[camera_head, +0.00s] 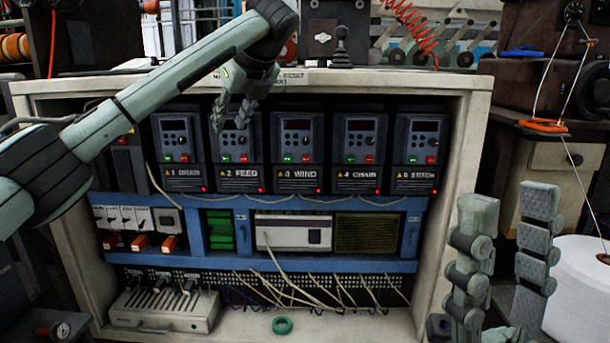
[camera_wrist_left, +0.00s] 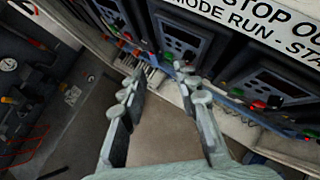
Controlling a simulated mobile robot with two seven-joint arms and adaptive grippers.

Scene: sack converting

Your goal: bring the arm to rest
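An open cabinet (camera_head: 471,140) holds several drive units (camera_head: 298,150), blue rails and loose cables. A green ring (camera_head: 282,325) lies on its floor, right of a grey box (camera_head: 165,310). A white spool (camera_head: 585,300) stands behind my right gripper. A thread guide (camera_head: 543,125) is above it.

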